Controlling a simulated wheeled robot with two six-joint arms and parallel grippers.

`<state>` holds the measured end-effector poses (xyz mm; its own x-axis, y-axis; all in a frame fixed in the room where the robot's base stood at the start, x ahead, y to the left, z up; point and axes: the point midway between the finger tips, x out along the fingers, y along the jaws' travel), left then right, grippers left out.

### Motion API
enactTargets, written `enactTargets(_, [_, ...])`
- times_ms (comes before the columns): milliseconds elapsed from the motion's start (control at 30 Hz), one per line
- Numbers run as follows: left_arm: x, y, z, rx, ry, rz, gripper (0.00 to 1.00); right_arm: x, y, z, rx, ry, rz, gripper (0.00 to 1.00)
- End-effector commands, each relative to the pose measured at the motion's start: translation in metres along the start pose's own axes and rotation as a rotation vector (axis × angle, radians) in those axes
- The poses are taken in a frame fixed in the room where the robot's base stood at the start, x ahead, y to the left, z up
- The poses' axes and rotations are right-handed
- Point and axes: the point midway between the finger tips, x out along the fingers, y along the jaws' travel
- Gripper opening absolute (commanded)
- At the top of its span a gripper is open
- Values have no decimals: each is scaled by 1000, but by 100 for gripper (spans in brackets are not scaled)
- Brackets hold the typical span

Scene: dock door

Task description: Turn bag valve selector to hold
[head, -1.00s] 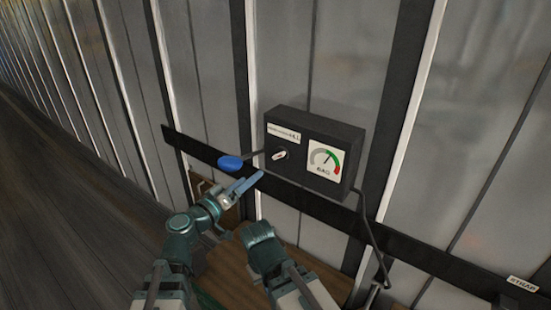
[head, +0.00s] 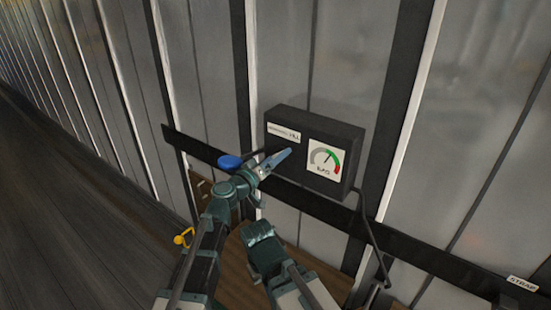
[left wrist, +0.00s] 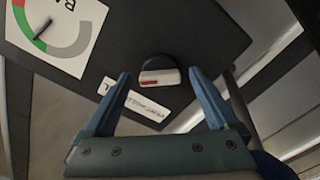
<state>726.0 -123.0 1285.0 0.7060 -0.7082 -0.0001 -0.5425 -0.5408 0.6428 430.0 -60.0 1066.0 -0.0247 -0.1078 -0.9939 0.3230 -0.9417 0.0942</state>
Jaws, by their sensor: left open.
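The black control box (head: 318,128) is on the ribbed wall and carries a small label and a round gauge (head: 324,160) marked BAG. The selector knob (left wrist: 159,77) is dark with a white bar and a red mark; in the head view it is hidden behind my gripper's fingers. My left gripper (head: 288,154) is open in front of the box face. In the left wrist view its two blue fingers (left wrist: 160,98) stand apart, either side of the knob and short of it, with nothing visible between them. My right gripper is not in view.
A blue-ended lever (head: 231,162) sticks out left of the box, close to my left wrist. A black cable (head: 372,235) hangs from the box's right side. A dark rail (head: 430,255) crosses the wall, with a STRAP label (head: 522,284). A yellow item (head: 183,238) is lower left.

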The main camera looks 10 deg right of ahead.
Motion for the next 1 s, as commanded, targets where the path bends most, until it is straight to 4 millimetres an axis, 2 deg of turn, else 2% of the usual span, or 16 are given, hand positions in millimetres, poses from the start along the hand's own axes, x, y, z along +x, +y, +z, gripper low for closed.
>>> enactTargets(267, [1,0,0,0,0,0,92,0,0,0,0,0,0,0])
enactTargets(733, [1,0,0,0,0,0,8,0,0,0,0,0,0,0])
enactTargets(1000, [0,0,0,-34,0,0,7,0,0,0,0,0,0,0])
